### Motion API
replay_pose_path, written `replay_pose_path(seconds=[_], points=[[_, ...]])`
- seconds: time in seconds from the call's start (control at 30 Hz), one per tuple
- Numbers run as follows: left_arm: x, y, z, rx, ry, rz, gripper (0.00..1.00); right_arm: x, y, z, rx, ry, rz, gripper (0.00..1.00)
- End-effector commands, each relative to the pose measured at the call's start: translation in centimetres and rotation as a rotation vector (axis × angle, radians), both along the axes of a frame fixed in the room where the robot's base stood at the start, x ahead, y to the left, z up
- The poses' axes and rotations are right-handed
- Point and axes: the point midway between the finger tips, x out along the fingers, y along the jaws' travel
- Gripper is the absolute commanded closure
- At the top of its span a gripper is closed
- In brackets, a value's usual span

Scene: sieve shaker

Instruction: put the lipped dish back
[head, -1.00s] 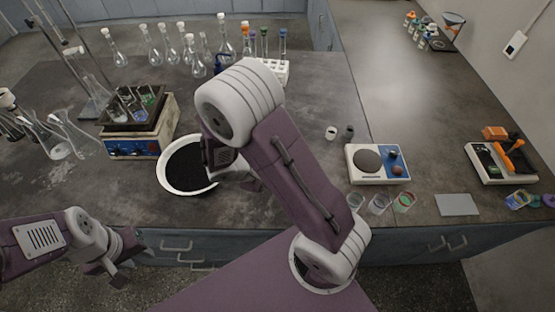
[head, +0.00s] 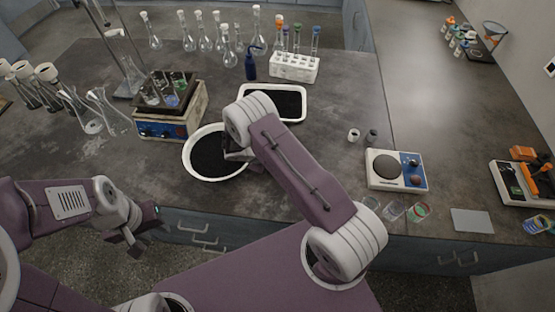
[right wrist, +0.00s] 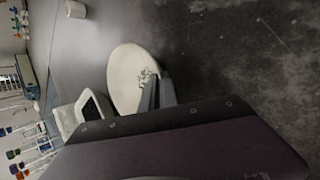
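The round white lipped dish (head: 188,166) stands on the bench left of centre in the head view, its inside dark. In the right wrist view it is a pale oval (right wrist: 122,75). My right gripper (head: 240,155) is at the dish's right rim, partly hidden by my arm. Its fingers (right wrist: 158,92) show close together against the dish edge in the right wrist view. Whether they are clamped on the rim is unclear. My left gripper (head: 142,232) is apart from everything in front of the bench, fingers spread and empty.
A rectangular white tray (head: 304,108) with dark contents lies behind the dish. A test-tube rack (head: 293,68) and flasks are behind. A balance (head: 397,183) stands right; bench between is mostly clear.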

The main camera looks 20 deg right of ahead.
Motion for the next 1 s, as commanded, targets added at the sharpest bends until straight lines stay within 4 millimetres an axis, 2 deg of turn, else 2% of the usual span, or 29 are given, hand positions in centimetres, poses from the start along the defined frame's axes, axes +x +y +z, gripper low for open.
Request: replay_pose_path(seconds=[0.2,0.23,0.3,0.63,0.77,1.0], points=[[0.0,0.0,-0.1,0.000,0.000,0.000,0.64,0.0,0.1,-0.1,0.003,0.000,0.000,1.00],[0.0,0.0,-0.1,0.000,0.000,0.000,0.64,0.0,0.1,-0.1,0.003,0.000,0.000,0.88],[0.0,0.0,-0.1,0.000,0.000,0.000,0.64,0.0,0.0,-0.1,0.003,0.000,0.000,0.74],[0.0,0.0,-0.1,0.000,0.000,0.000,0.64,0.0,0.3,0.2,0.003,-0.001,0.001,0.74],[0.0,0.0,-0.7,0.000,0.000,0.000,0.64,-0.1,1.8,1.9,0.004,-0.005,0.003,0.74],[0.0,0.0,-1.6,0.000,0.000,0.000,0.64,-0.6,5.5,6.8,0.004,-0.005,0.003,0.74]])
